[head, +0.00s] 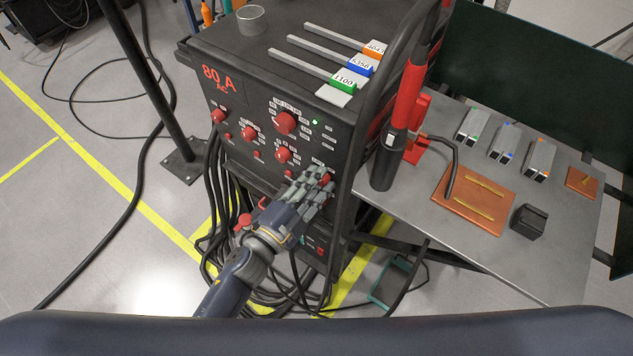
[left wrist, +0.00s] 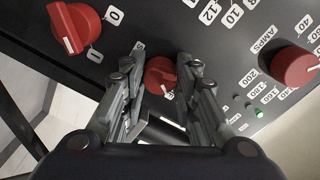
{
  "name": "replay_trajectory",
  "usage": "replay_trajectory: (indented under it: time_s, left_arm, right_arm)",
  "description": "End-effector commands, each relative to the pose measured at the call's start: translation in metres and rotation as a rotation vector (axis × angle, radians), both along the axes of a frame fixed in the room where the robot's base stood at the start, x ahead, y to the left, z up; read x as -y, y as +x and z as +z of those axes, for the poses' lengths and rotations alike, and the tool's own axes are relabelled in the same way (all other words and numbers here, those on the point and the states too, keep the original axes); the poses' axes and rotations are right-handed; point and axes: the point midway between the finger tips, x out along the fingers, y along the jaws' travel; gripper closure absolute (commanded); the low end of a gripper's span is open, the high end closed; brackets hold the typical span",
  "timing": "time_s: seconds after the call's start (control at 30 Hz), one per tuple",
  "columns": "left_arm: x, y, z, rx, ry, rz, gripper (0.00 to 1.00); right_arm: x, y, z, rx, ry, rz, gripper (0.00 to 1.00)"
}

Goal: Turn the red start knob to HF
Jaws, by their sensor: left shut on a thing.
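The black welding machine (head: 262,92) has a front panel with several red knobs. My left gripper (head: 322,180) reaches the lower right of this panel. It is shut on a small red knob, taken as the start knob (head: 327,179). In the left wrist view the red knob (left wrist: 160,76) sits between the two fingers (left wrist: 160,84). The fingers cover its sides, and its position labels, including HF, cannot be read. My right gripper is not in view.
Other red knobs sit close by, such as one by a 0 label (left wrist: 75,28) and one by the AMPS scale (left wrist: 294,66). A red torch (head: 405,97) stands at the machine's right side. A grey table (head: 400,210) bears metal blocks. Cables lie below the panel.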

Motion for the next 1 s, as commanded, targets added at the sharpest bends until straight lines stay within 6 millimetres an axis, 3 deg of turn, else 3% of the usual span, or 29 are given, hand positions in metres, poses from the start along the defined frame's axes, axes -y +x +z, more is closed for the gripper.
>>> replay_trajectory:
  time_s: [0.47, 0.5, 0.57, 1.0]
  left_arm:
    - [0.0002, -0.0003, -0.0004, 0.009, 0.013, 0.0, 0.96]
    - [0.0002, -0.0003, -0.0004, 0.009, 0.013, 0.0, 0.65]
    - [0.0002, -0.0003, -0.0004, 0.008, 0.013, 0.0, 0.52]
    - [-0.0042, -0.0056, -0.0007, 0.007, 0.011, 0.0, 0.5]
  right_arm:
    - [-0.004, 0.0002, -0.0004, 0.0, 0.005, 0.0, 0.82]
    - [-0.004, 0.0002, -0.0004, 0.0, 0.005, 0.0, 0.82]
    - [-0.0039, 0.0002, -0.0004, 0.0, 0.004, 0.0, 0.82]
    - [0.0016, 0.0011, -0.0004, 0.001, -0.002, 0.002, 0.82]
